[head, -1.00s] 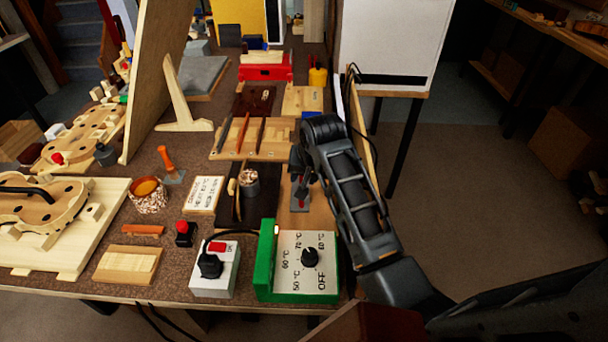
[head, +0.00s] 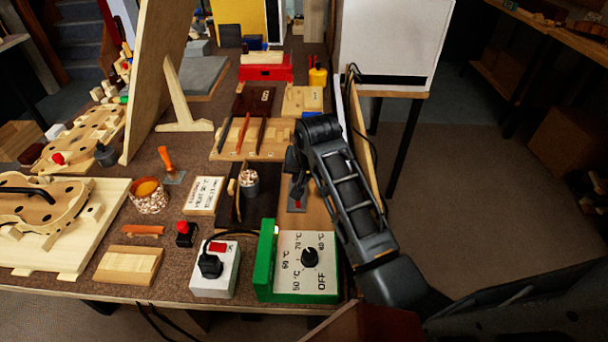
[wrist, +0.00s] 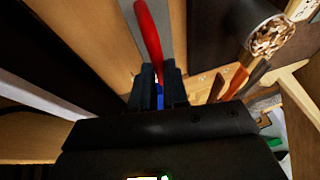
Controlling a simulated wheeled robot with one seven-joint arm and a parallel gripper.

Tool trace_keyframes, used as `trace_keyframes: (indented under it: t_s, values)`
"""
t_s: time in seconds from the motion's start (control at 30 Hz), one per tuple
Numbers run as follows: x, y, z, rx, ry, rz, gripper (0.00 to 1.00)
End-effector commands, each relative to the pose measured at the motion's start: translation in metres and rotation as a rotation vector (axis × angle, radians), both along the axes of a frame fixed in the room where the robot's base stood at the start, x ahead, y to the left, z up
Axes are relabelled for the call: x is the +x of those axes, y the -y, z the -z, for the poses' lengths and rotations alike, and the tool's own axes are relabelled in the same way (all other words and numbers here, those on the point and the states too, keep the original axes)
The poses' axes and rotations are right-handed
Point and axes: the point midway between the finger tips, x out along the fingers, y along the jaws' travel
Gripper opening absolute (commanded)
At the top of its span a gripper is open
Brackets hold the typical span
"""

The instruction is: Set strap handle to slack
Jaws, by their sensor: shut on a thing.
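The red strap handle (wrist: 148,35) shows in the wrist view as a long red lever over a grey plate. Its lower end in the picture runs between the two dark fingers of my gripper (wrist: 158,88), which is shut on it. In the head view my gripper (head: 296,185) points down over the grey plate (head: 291,204) at the right of the bench. Only a small red spot of the handle (head: 298,207) shows there; my gripper and arm hide the rest. I cannot read any slack marking.
A green box with a dial (head: 310,272) stands in front of the plate. Wooden strips (head: 240,135) lie behind. A tall white panel (head: 388,45) is at back right. Open floor lies right of the bench.

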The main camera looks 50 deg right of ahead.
Motion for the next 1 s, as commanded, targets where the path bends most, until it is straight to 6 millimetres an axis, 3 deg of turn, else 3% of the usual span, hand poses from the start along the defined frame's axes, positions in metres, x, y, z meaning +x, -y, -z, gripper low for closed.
trace_keyframes:
  t_s: [0.13, 0.4, 0.43, 0.67, 1.0]
  values:
    - [0.019, -0.015, -0.002, 0.002, 0.0, -0.005, 0.0]
    - [0.021, -0.017, -0.001, 0.002, 0.005, -0.005, 0.0]
    - [0.022, -0.017, -0.001, 0.002, 0.005, -0.005, 0.17]
    - [0.021, -0.016, -0.001, 0.001, 0.004, -0.004, 0.39]
    - [0.018, -0.016, -0.006, 0.0, 0.003, -0.003, 0.4]
